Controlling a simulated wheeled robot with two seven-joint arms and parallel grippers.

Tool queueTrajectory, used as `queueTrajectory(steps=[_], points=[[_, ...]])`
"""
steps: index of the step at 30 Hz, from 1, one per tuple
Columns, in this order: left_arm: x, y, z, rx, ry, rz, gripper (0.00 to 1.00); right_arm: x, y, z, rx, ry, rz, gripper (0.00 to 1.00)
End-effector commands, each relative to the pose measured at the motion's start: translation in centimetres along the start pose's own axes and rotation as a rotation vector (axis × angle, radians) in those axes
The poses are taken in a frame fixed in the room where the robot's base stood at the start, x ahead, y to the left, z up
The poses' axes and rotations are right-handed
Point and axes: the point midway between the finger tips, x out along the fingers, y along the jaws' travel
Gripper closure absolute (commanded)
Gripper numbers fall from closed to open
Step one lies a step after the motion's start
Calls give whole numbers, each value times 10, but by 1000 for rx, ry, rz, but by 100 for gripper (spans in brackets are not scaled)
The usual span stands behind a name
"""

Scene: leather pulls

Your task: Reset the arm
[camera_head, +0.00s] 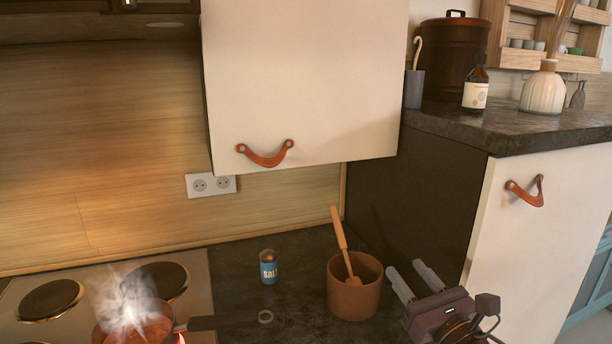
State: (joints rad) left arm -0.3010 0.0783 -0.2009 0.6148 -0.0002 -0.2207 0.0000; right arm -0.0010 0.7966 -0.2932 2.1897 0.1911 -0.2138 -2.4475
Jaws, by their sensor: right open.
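My right gripper (415,282) is at the lower right, over the right end of the dark counter. Its two pale fingers point up and to the left, apart and with nothing between them. It is just right of a brown pot (354,300) that holds a wooden utensil (340,236); I cannot tell whether they touch. My left gripper and arm are not in this view.
A steaming pan (135,322) stands on the stove (197,290), its handle (222,322) reaching right. A salt shaker (268,268) stands mid-counter. A white cabinet (300,80) with a leather pull (265,154) hangs above. A higher worktop (515,132) is at right.

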Motion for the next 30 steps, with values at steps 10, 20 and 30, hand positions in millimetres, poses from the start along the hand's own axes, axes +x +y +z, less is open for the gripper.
queueTrajectory(steps=[10, 20, 30], points=[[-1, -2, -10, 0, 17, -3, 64, -10, 0, -28, 292, 99, -86, 57], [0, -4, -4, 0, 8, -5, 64, -38, 3, -76, 811, 243, -299, 57], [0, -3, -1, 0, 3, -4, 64, -132, 24, -161, 1782, 315, -995, 57]])
